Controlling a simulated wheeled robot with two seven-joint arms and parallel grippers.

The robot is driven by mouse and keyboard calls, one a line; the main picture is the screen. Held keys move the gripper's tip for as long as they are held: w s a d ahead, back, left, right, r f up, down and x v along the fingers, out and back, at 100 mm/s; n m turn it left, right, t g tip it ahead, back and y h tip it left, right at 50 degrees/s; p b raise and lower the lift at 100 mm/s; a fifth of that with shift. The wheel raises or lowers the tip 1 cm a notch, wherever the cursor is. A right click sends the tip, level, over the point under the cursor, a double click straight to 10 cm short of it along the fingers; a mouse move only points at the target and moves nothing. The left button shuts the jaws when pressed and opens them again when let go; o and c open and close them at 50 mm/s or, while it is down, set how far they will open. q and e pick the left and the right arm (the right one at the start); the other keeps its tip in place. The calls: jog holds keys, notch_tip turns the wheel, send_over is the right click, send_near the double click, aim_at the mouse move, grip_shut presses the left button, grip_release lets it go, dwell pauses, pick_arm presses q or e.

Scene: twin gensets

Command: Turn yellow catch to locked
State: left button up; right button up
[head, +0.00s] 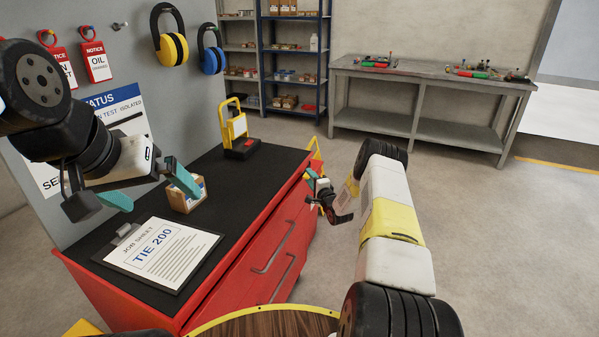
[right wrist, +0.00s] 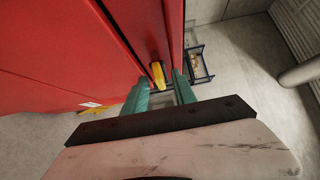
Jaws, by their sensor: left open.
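The yellow catch (right wrist: 158,75) is a small yellow lever on the edge of the red cabinet (right wrist: 60,55). In the right wrist view it shows between the two teal fingertips of my right gripper (right wrist: 161,82), with gaps on both sides. Whether it lies level with the tips or just beyond them I cannot tell. In the head view my right gripper (head: 312,186) is beside the right side of the cabinet (head: 245,262), and the catch cannot be made out clearly there. My left gripper (head: 150,188) is open and empty above the black cabinet top.
On the cabinet top are a clipboard (head: 160,253), a small cardboard box (head: 187,195) and a yellow-handled device (head: 238,135). Notices and ear defenders (head: 172,48) hang on the grey panel. A grey workbench (head: 430,75) and shelves (head: 292,60) stand behind. The floor between is clear.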

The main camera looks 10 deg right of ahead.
jog(key=shift+w, duration=0.25)
grip_shut()
dwell(1.4)
